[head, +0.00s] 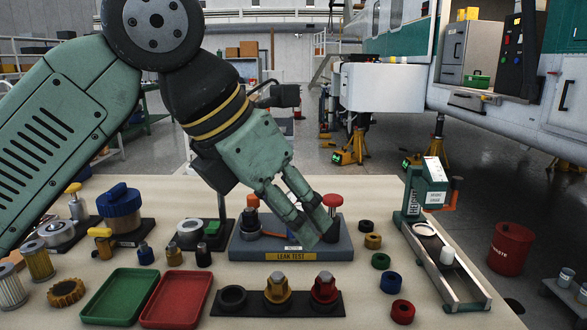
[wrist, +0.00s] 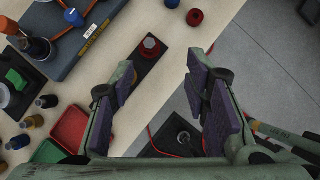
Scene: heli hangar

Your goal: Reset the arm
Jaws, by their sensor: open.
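My arm comes in from the left in the head view and bends down over the workbench. My gripper (head: 314,228) is in front of the grey leak test block (head: 340,247) in that picture and hides part of it. In the wrist view my gripper (wrist: 160,95) has its two purple-padded fingers wide apart with nothing between them. The leak test block (wrist: 62,70) lies off to the upper left there. The fingers overlook the bench's front edge and a dark strip with a red hex fitting (wrist: 150,46). I cannot tell the exact height above the bench.
A dark strip (head: 255,311) with fittings, a green tray (head: 120,297) and a red tray (head: 177,299) lie at the front. Several coloured rings stand right of the block. A height gauge (head: 428,190) stands farther right. A red waste bin (head: 510,248) is beyond the bench.

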